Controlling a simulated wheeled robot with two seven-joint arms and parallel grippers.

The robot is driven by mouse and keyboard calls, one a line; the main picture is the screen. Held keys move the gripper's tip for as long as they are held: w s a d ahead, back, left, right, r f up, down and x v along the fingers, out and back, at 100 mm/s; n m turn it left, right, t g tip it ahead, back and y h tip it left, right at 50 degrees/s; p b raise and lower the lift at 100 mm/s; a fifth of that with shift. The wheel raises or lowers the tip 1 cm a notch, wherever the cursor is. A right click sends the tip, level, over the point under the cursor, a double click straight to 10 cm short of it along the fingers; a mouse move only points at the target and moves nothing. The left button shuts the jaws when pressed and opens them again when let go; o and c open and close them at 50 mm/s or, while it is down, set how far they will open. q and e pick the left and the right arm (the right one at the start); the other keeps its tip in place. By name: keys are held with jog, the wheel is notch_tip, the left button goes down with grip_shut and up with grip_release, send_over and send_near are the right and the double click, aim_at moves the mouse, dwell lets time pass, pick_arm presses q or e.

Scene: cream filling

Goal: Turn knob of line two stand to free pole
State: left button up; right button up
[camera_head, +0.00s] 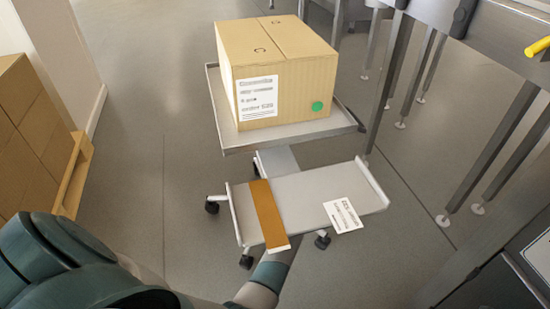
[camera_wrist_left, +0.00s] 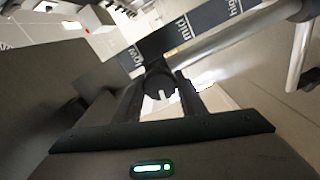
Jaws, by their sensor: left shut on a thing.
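In the left wrist view, my left gripper (camera_wrist_left: 160,90) is shut on a dark round knob (camera_wrist_left: 160,80). The knob sits beside a dark scale strip (camera_wrist_left: 187,30) marked low, mid and high. A pale metal pole (camera_wrist_left: 232,36) runs at a slant beside the strip. The gripper's fingers lie on either side of the knob and partly hide it. I cannot tell how far the knob is turned. My left gripper and the knob do not show in the head view. My right gripper is in neither view.
A wheeled stand carries a tray (camera_head: 290,140) with a cardboard box (camera_head: 300,88). Its lower plate (camera_head: 310,195) bears an orange strip (camera_head: 268,215) and a paper label (camera_head: 343,215). Stacked cartons (camera_head: 25,140) stand left, metal table legs right (camera_head: 505,140).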

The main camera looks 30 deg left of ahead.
pick_arm(q)
jog(key=shift+n, duration=1.2)
jog(key=o, duration=1.1)
jog(key=shift+c, duration=0.2)
